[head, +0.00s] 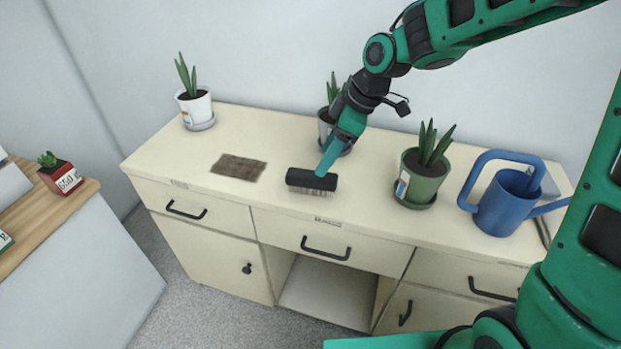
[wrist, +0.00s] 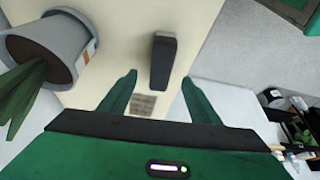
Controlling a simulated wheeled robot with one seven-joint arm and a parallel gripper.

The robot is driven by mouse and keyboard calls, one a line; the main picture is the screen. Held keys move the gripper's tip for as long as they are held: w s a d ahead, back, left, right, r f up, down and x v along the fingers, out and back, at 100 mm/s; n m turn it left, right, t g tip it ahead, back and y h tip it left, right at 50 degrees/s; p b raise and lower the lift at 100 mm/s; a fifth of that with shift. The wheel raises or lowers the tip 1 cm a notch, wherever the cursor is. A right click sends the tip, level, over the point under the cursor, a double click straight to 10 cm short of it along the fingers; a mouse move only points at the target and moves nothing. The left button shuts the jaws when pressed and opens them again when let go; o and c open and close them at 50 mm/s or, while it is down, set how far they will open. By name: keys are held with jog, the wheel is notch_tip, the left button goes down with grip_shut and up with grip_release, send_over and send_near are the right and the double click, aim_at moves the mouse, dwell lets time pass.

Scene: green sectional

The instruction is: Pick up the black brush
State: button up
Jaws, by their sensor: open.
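The black brush (head: 309,181) lies on the cream cabinet top, near its front edge, with pale bristles facing the front. It also shows in the wrist view (wrist: 163,58) as a dark block. My gripper (head: 322,172) is just above and behind the brush in the head view, pointing down at it. In the wrist view the two green fingers (wrist: 160,77) are apart, with the near end of the brush seen between their tips. The gripper is empty. I cannot tell whether a finger touches the brush.
A grey-potted plant (head: 325,125) stands close behind my gripper. A green-potted plant (head: 422,175) and a blue watering can (head: 505,205) stand to the right. A brown mat (head: 238,167) lies left, and a white-potted plant (head: 196,106) stands far left.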

aim_at(311, 174)
jog(key=x, duration=0.3)
jog(key=shift+a+f, duration=0.2)
jog(key=shift+a, duration=0.25)
jog(key=x, duration=0.5)
jog(key=shift+d, duration=0.1)
jog(key=shift+f, duration=0.3)
jog(key=c, duration=1.2)
